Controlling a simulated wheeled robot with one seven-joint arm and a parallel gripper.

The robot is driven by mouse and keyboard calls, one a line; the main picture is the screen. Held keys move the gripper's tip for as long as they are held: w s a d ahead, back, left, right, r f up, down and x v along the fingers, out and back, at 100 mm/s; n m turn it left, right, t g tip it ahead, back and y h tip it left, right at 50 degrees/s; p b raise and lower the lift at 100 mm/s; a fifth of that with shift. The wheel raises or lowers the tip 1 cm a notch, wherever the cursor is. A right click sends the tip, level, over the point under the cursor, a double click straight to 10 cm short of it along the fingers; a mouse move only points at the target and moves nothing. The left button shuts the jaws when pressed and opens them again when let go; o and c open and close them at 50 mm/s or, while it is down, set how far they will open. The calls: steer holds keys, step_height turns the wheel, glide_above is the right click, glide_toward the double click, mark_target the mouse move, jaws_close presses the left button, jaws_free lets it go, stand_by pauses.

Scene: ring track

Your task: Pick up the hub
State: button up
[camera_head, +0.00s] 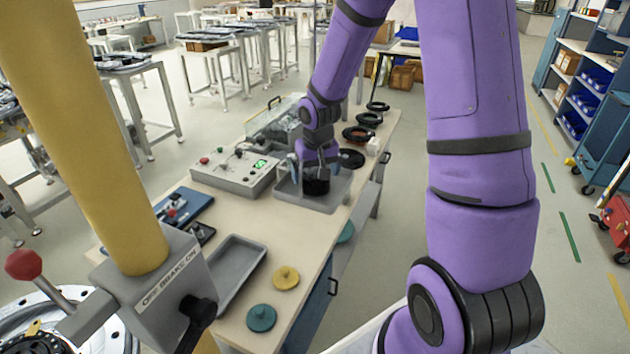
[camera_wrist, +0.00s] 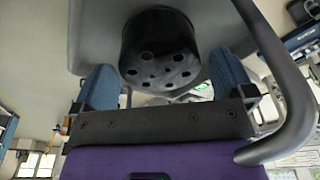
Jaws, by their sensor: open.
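The hub is a short black cylinder with several round holes in its end face. In the head view the hub (camera_head: 317,187) stands in a shallow grey tray (camera_head: 338,199) on the bench. In the wrist view the hub (camera_wrist: 161,50) shows at the top centre, against the grey tray surface. My gripper (camera_head: 316,164) is directly above the hub, pointing down. In the wrist view my gripper (camera_wrist: 163,75) has its blue fingers apart, one on each side of the hub, with gaps on both sides. The fingertips' depth along the hub is hard to tell.
A control box (camera_head: 233,171) with a green display stands left of the tray. A clear bin (camera_head: 275,117) is behind it. Several dark rings (camera_head: 358,134) line the bench's far right. An empty grey tray (camera_head: 237,270), a yellow disc (camera_head: 286,277) and a teal disc (camera_head: 262,317) are nearer.

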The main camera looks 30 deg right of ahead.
mark_target(315, 174)
steer(key=shift+w+d+f, duration=0.1)
steer(key=shift+w+f, duration=0.1)
steer(key=shift+f, duration=0.6)
steer(key=shift+w+f, duration=0.15)
steer(key=shift+f, duration=0.6)
steer(key=c, duration=1.1)
